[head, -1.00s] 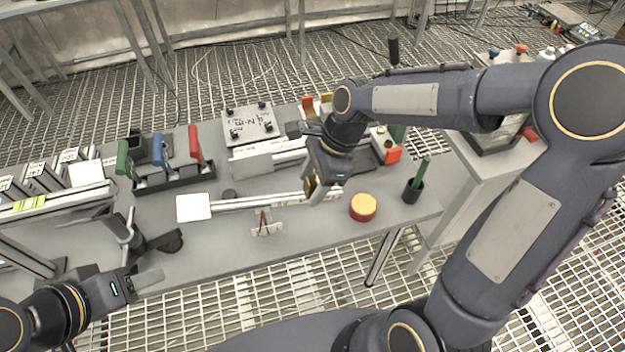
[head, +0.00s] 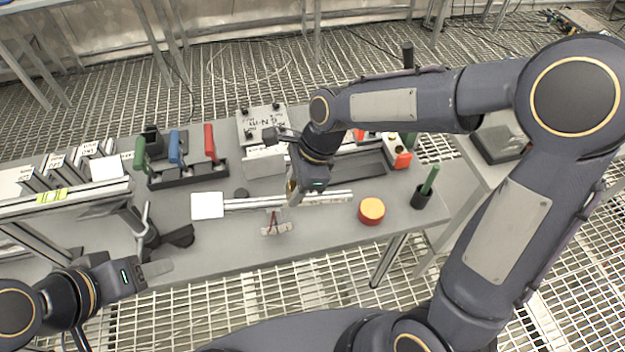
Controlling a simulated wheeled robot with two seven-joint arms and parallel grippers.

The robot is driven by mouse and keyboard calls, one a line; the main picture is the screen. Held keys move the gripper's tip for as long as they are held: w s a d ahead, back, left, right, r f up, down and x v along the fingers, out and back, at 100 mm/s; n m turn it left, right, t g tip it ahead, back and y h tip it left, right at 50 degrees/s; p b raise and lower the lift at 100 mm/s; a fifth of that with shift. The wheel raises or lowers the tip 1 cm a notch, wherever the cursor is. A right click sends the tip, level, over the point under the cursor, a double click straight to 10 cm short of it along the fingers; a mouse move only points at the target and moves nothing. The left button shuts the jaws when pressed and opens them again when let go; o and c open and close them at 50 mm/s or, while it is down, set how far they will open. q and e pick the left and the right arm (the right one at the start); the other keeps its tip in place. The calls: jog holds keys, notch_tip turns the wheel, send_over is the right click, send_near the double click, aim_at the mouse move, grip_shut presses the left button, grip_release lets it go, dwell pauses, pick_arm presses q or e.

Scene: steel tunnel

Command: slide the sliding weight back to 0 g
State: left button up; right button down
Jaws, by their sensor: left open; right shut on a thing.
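The balance beam (head: 335,194) lies across the bench, with a square white pan (head: 208,205) at its left end. Its stand (head: 277,228), with a red mark, is below the beam's middle. My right gripper (head: 295,196) reaches down onto the beam, just right of the stand. It is shut on the brass-coloured sliding weight (head: 290,188), which is mostly hidden by the fingers. The scale marks are too small to read. My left gripper (head: 158,268) is open and empty at the bench's front edge, lower left, away from the balance.
A red and yellow round tub (head: 371,211) stands right of the beam, and a dark cup (head: 421,197) with a green stick is beyond it. A rack of green, blue and red handles (head: 188,172) is behind the pan. A black clamp (head: 178,237) lies left.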

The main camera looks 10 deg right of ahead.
aim_at(308, 197)
jog(key=shift+a+r, duration=0.1)
jog(key=shift+a, duration=0.1)
jog(key=c, duration=1)
grip_release()
jog(key=shift+a, duration=0.1)
jog(key=shift+c, duration=0.2)
jog(key=v, duration=0.7)
jog(key=shift+d+r, duration=0.3)
jog(key=s+d+n+t, duration=0.5)
jog(key=s+d+n, duration=0.7)
jog(key=s+n, duration=0.4)
jog(key=shift+d+t+h, duration=0.3)
jog(key=shift+d+t, duration=0.1)
